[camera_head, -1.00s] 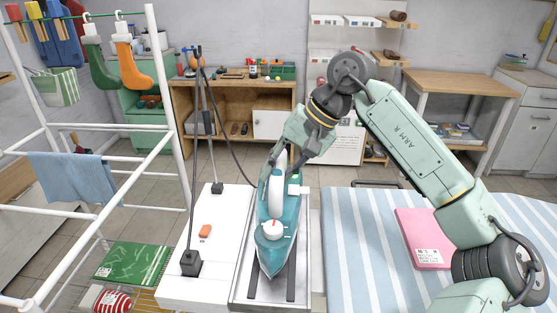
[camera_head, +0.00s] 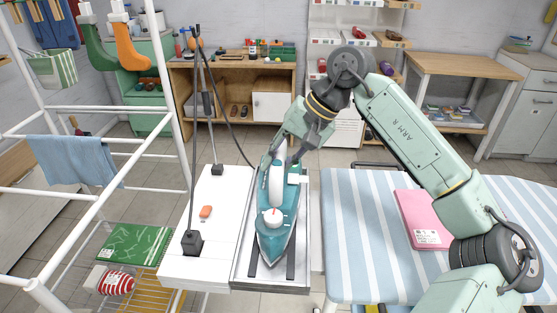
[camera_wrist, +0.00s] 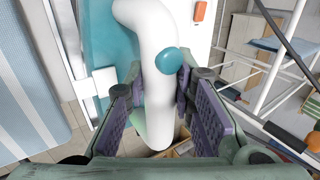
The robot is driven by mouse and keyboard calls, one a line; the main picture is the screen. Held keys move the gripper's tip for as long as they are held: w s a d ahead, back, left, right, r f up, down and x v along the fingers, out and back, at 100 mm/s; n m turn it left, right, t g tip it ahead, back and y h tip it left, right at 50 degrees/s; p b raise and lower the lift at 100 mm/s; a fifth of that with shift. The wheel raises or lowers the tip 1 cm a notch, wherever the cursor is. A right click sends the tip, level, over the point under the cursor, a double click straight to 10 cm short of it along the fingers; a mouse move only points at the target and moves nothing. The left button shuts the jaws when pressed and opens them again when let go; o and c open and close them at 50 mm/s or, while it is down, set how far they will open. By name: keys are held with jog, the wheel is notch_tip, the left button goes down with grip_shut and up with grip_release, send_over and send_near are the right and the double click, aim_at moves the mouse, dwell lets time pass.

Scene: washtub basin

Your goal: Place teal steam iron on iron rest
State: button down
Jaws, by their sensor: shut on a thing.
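The teal steam iron (camera_head: 277,232) is over the metal iron rest (camera_head: 241,268) in the head view, with its pointed tip toward the camera. It lies along the rest's two dark strips and looks level; I cannot tell whether its sole touches them. My gripper (camera_head: 279,160) is at the iron's far end. In the wrist view my gripper (camera_wrist: 160,108) has its purple-padded fingers on both sides of the white handle (camera_wrist: 155,75), shut on it. The iron's teal body (camera_wrist: 100,30) shows beyond the handle. The sole is hidden.
A white board (camera_head: 215,215) with an orange item (camera_head: 205,212) and a cord stand (camera_head: 192,242) adjoins the rest on the left. A striped ironing board (camera_head: 365,230) with a pink folded item (camera_head: 424,220) is on the right. A white drying rack (camera_head: 90,215) stands at far left.

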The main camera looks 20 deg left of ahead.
jog(key=shift+f+b, duration=0.4)
jog(key=shift+b, duration=0.1)
jog(key=c, duration=1.6)
grip_release()
jog(key=shift+r, duration=0.1)
jog(key=o, duration=0.3)
jog(key=shift+f, duration=0.2)
jog(key=v, duration=1.2)
